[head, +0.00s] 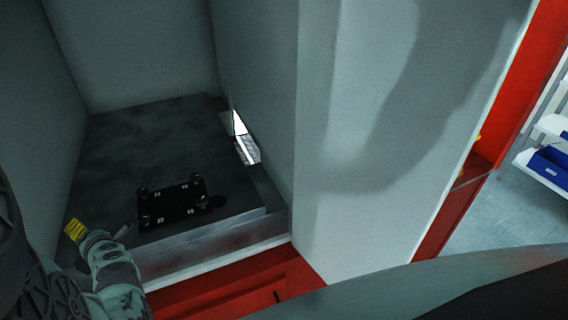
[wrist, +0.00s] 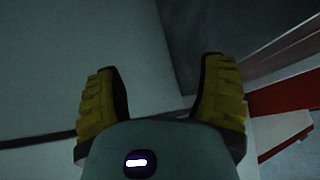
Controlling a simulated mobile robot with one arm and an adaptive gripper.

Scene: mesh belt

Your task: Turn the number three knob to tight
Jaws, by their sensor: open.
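In the head view a black plate (head: 172,204) lies on the dark floor of a grey-walled bay. Small dark round shapes that may be knobs stand at its corners. No numbers or tight marks are readable, so I cannot tell which is number three. My gripper (head: 75,229) is at the lower left of the head view, left of the plate and apart from it. In the wrist view my gripper (wrist: 160,88) shows two yellow ribbed fingers spread wide with nothing between them. The plate and knobs are not in the wrist view.
Tall grey walls enclose the bay at the left, back and right. A pale ledge (head: 215,247) and a red frame (head: 235,285) run along its front. A bright opening (head: 244,138) is in the right wall. Blue bins (head: 550,166) stand on shelves at far right.

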